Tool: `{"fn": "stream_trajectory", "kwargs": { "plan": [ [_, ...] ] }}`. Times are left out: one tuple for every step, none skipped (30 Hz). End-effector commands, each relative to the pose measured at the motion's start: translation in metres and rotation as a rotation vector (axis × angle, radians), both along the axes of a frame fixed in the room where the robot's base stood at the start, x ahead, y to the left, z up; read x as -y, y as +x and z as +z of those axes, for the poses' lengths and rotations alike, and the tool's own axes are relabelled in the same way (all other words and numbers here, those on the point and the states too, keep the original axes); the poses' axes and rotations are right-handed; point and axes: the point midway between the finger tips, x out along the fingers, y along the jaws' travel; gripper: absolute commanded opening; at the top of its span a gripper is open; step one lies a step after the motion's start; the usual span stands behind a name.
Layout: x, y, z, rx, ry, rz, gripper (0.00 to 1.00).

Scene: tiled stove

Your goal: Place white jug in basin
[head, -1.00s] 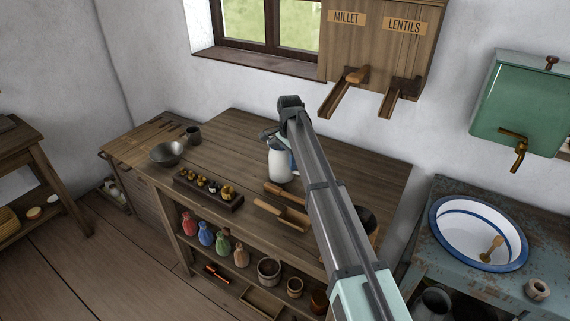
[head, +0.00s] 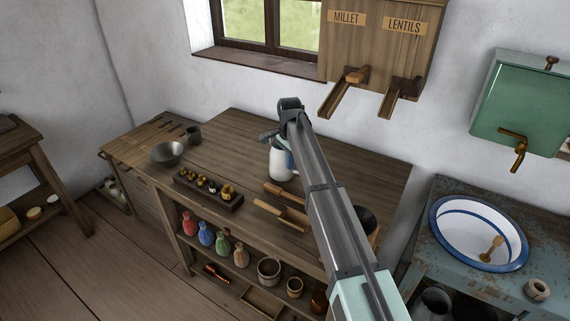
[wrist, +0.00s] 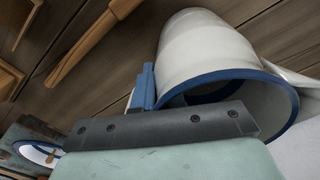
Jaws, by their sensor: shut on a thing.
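The white jug (head: 280,164) with a blue rim stands upright on or just above the wooden worktable, partly behind my arm in the head view. In the wrist view the jug (wrist: 200,45) fills the upper right, its open mouth toward the camera. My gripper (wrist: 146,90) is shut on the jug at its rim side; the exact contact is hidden. In the head view my gripper (head: 270,137) shows only partly at the jug's top. The basin (head: 447,222), white with blue bands, sits on the worn blue stand at right with a wooden spoon inside; it also shows in the wrist view (wrist: 30,153).
A wooden scoop (head: 283,211), a weight block (head: 209,192) and a grey bowl (head: 166,154) lie on the worktable. The dispenser chutes (head: 343,95) jut out above it. A green water tank (head: 514,108) with a brass tap hangs over the basin. A gap separates table and stand.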

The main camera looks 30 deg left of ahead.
Motion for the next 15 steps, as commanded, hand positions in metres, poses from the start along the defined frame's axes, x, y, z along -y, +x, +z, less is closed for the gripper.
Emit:
{"fn": "stream_trajectory", "kwargs": {
  "plan": [
    [-0.0004, 0.0002, -0.0002, 0.0, 0.001, 0.0, 0.0],
    [-0.0004, 0.0002, -0.0002, 0.0, 0.001, 0.0, 0.0],
    [-0.0005, 0.0001, -0.0002, 0.0, 0.001, 0.0, 0.0],
    [-0.0005, 0.0001, -0.0002, 0.0, 0.001, 0.0, 0.0],
    [-0.0006, 0.0003, 0.0002, 0.001, 0.002, 0.0, 0.0],
    [-0.0006, 0.0003, 0.0002, 0.001, 0.002, 0.0, 0.0],
    [-0.0006, 0.0003, 0.0001, 0.001, 0.002, 0.0, 0.0],
    [-0.0007, 0.0002, 0.0001, 0.001, 0.002, 0.0, 0.0],
    [-0.0007, 0.0002, 0.0001, 0.001, 0.002, 0.0, 0.0],
    [-0.0007, 0.0002, 0.0002, 0.001, 0.002, 0.0, 0.0],
    [-0.0007, 0.0002, 0.0006, 0.001, 0.002, 0.0, 0.0],
    [-0.0008, 0.0003, 0.0017, 0.001, 0.002, 0.0, 0.0],
    [-0.0007, 0.0003, 0.0032, 0.001, 0.002, 0.0, 0.0],
    [-0.0009, 0.0004, 0.0053, 0.001, 0.002, 0.0, 0.0],
    [-0.001, 0.0006, 0.0092, 0.001, 0.003, 0.0, 0.0]
  ]
}}
